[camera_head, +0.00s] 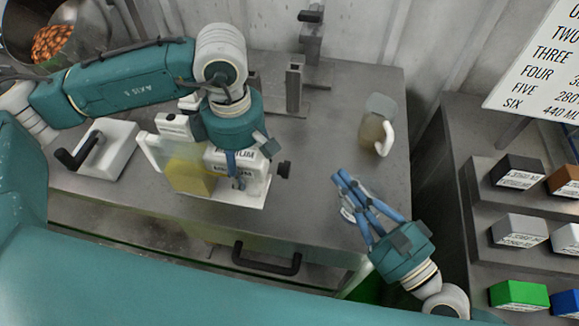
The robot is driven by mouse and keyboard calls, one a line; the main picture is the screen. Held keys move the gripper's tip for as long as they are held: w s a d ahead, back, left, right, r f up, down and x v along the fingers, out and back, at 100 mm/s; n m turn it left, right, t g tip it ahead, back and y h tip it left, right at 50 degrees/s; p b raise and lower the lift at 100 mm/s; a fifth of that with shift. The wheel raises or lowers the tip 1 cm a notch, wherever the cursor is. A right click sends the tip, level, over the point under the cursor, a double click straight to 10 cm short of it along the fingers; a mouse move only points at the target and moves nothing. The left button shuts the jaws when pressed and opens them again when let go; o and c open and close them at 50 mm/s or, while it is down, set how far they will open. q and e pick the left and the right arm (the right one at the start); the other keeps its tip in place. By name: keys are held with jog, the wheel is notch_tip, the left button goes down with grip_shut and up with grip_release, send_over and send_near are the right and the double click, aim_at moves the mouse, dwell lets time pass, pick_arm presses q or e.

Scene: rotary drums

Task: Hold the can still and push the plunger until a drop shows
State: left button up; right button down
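A pale, see-through can (187,172) with yellow contents stands on a white base on the grey bench, with a labelled white part beside it. My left gripper (238,170) points down at that labelled part. Its blue fingers are partly hidden by my wrist, so its grip is unclear. I cannot tell which part is the plunger. No drop can be made out. My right gripper (343,180) is right of the unit, apart from it, its blue fingertips close together with nothing seen between them.
A jug (376,133) with a white handle stands at the back right of the bench (330,110). A white block with a black handle (105,150) is at left. Metal posts (294,85) rise behind. Coloured labelled blocks (518,294) sit on the right shelf. Bare bench lies around the jug.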

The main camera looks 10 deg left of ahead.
jog(key=shift+a, duration=3.3)
jog(key=shift+a, duration=0.15)
jog(key=shift+a, duration=0.3)
jog(key=shift+a, duration=1.2)
jog(key=shift+d, duration=1.65)
jog(key=shift+d, duration=0.1)
jog(key=shift+d, duration=2.4)
